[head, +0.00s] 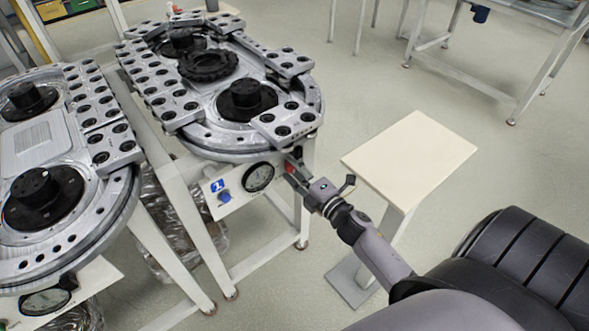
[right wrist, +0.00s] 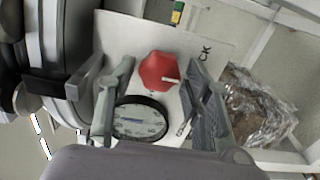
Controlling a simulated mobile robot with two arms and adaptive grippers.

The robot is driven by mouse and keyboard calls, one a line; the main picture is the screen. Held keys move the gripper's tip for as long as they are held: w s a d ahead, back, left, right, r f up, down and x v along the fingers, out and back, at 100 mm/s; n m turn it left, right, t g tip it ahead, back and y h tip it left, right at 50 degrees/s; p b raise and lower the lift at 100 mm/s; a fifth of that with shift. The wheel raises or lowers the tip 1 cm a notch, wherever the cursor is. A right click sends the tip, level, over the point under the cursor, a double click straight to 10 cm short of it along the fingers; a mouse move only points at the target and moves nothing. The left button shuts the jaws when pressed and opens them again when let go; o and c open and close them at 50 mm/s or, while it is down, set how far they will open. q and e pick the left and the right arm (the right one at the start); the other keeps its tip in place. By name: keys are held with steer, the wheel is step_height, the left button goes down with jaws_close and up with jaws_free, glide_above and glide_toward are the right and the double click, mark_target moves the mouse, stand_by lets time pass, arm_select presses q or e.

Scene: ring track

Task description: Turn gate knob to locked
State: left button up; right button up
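The red gate knob (right wrist: 158,71) sits on a white panel (right wrist: 125,35) in the right wrist view. A pale pointer mark on it points to the picture's right; partly hidden lettering ending in "CK" is printed beside it. In the head view only a bit of red shows (head: 290,168), at the right end of the panel (head: 224,194) under the track table. My right gripper (right wrist: 161,66) is open, one finger on each side of the knob, with visible gaps. It also shows in the head view (head: 293,162). My left gripper is not in view.
A round gauge (head: 259,177) and a blue knob (head: 224,197) are on the same panel, the gauge close to my fingers. The ring track table (head: 195,110) overhangs the panel. A beige-topped stand (head: 410,152) is right of my right forearm.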

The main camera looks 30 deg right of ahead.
steer(key=shift+o, duration=0.5)
steer(key=shift+s, duration=0.15)
steer(key=s+d, duration=0.1)
steer(key=s, duration=1)
steer(key=shift+s, duration=0.35)
